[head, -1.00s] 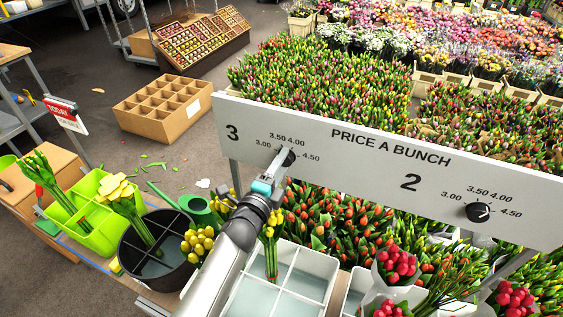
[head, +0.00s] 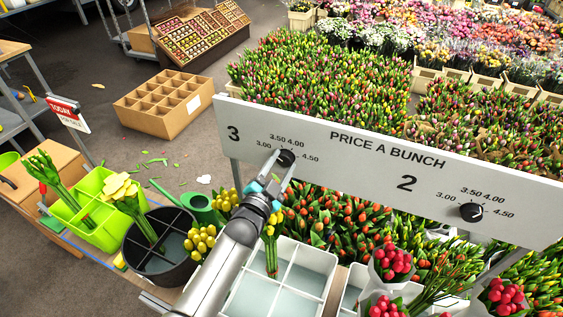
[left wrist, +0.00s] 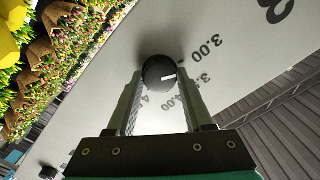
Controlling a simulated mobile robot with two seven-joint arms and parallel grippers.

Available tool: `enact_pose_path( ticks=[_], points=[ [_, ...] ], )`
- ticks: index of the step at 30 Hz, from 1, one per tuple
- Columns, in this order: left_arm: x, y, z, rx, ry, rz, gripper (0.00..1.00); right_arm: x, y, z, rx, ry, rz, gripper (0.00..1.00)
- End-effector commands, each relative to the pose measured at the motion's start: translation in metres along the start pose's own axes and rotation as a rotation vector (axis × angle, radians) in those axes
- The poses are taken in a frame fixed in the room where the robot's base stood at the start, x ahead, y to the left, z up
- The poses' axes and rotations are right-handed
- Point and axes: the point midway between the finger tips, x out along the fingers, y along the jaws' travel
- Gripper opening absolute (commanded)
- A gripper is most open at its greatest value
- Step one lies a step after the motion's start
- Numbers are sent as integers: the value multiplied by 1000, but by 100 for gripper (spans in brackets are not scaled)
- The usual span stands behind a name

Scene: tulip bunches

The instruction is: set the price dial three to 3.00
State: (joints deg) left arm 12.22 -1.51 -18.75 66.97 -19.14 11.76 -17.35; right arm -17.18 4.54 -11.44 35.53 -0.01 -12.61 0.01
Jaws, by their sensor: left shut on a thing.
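My left gripper (head: 283,163) is shut on this dial, one finger on each side. In the left wrist view the dial (left wrist: 158,73) sits between my fingertips (left wrist: 160,82). Its white pointer mark is turned toward the gap between the 3.00 label (left wrist: 202,49) and the 3.50 label, which a finger partly covers. My right gripper is out of view.
Dial two (head: 471,212) sits to the right on the same board. Below the board are a white divided crate (head: 283,262), a black bucket (head: 127,246) and a green crate (head: 82,207). Tulip bunches fill the space behind the board.

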Motion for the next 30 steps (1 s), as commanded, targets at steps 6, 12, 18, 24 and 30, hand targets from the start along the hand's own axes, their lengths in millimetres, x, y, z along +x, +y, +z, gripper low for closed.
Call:
enact_pose_path(
  ticks=[6, 12, 18, 24, 30],
  points=[
    [0, 0, 0, -129, -1, 1, 0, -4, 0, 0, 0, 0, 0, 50],
    [0, 0, 0, -201, -1, 1, 0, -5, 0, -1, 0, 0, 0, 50],
    [0, 0, 0, -230, -1, 1, 0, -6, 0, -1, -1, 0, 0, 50],
    [0, 0, 0, -235, 0, 0, 0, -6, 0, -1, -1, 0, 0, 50],
    [0, 0, 0, -235, 0, 0, 52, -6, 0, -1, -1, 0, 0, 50]
  ],
)
